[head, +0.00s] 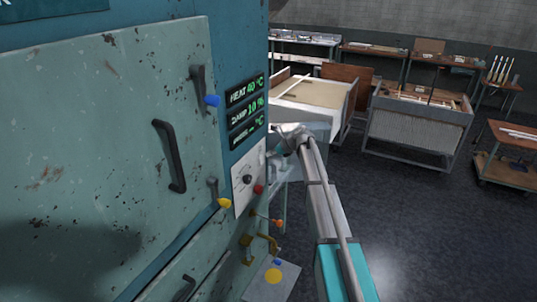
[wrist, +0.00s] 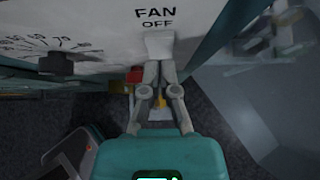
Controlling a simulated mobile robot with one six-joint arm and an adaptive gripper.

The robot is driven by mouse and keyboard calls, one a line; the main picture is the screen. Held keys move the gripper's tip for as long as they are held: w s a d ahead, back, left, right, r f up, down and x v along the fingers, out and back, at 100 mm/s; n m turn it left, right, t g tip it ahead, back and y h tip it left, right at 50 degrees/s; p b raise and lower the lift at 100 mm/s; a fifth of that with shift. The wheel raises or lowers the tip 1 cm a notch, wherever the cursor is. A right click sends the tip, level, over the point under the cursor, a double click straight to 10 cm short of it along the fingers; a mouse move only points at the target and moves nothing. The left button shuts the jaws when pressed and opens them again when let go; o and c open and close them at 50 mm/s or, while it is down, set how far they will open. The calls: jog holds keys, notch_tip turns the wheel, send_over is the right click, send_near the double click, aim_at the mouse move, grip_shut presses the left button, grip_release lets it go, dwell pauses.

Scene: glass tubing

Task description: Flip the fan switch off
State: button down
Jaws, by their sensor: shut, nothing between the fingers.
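The fan switch (wrist: 160,44) is a pale paddle just under the label "FAN OFF" on the white panel (wrist: 100,22) in the wrist view. My gripper (wrist: 158,66) is shut and empty, with its fingertips at the lower end of the switch. They look to be touching it or very close; I cannot tell which. In the head view my gripper (head: 276,158) is at the right edge of the cabinet, beside the white control panel (head: 242,200). I cannot make out the fan switch in the head view.
A dark knob (wrist: 58,62) on a numbered dial and a red button (wrist: 135,74) are left of my gripper. The teal cabinet (head: 110,130) has handles and blue, yellow and orange-tipped levers. Tables and carts stand behind. The floor at right (head: 440,230) is clear.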

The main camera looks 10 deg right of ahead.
jog(key=p+v, duration=0.8)
jog(key=v, duration=0.4)
jog(key=shift+a+r, duration=0.25)
jog(key=shift+r, duration=0.1)
jog(key=shift+w, duration=0.15)
jog(key=s+a+f+n+g+h+b, duration=0.1)
jog(key=s+f+n+g+h+b, duration=0.1)
jog(key=s+f+n+b, duration=0.5)
jog(key=s+a+f+n+g+h+b, duration=0.2)
jog(key=s+f+n+b, duration=0.6)
jog(key=s+f, duration=0.5)
jog(key=s+a+f+n+g+h+b, duration=0.1)
jog(key=s+f+n+h+b, duration=0.3)
jog(key=s, duration=1.6)
notch_tip(320, 180, down, 6)
jog(key=a+n+b, duration=0.1)
jog(key=n+b, duration=0.3)
jog(key=n, duration=0.2)
jog(key=shift+g, duration=0.4)
jog(key=shift+s+a, duration=0.1)
